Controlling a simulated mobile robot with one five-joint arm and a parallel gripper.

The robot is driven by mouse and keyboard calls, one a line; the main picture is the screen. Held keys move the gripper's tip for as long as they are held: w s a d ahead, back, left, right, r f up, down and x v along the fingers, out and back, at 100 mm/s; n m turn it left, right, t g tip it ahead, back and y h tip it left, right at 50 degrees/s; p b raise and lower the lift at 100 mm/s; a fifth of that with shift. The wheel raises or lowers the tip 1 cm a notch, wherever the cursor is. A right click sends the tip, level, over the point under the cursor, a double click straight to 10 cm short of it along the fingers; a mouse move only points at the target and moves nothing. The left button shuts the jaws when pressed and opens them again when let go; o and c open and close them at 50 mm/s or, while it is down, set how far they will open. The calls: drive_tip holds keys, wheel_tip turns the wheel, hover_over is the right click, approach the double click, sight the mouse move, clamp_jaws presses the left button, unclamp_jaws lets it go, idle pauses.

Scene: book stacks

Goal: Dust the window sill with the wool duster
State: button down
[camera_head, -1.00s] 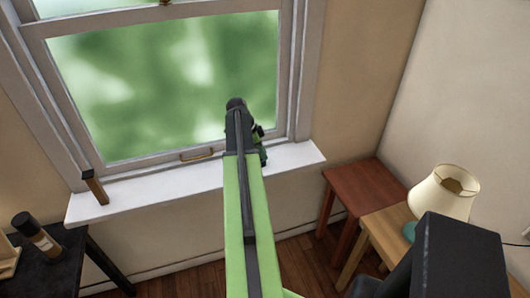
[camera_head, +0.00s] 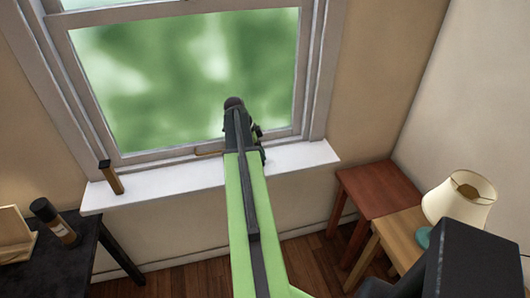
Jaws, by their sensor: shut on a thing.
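The white window sill (camera_head: 165,186) runs below the window across the middle of the picture. My gripper (camera_head: 243,122) is at the far end of my green arm, over the right part of the sill. It is seen from behind, and its fingers are mostly hidden by my own arm. It is shut on the wool duster, of which only a dark rounded end (camera_head: 233,103) seems to show beyond the wrist. I cannot tell whether the duster touches the sill.
A small brown upright piece with a dark top (camera_head: 111,177) stands at the sill's left end. A black table (camera_head: 75,262) with a dark bottle (camera_head: 55,222) is at lower left. A red-brown table (camera_head: 378,188) and a lamp (camera_head: 459,198) on a lighter table (camera_head: 398,236) are at right.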

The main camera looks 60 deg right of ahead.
drive_tip(key=shift+w+a, duration=1.2)
drive_tip(key=shift+a, duration=0.1)
drive_tip(key=shift+r, duration=0.1)
drive_tip(key=shift+d, duration=0.1)
drive_tip(key=shift+s+d, duration=1.25)
drive_tip(key=shift+s+d, duration=3.6)
drive_tip(key=shift+d, duration=0.05)
wheel_tip(320, 180, up, 6)
drive_tip(key=p, duration=0.6)
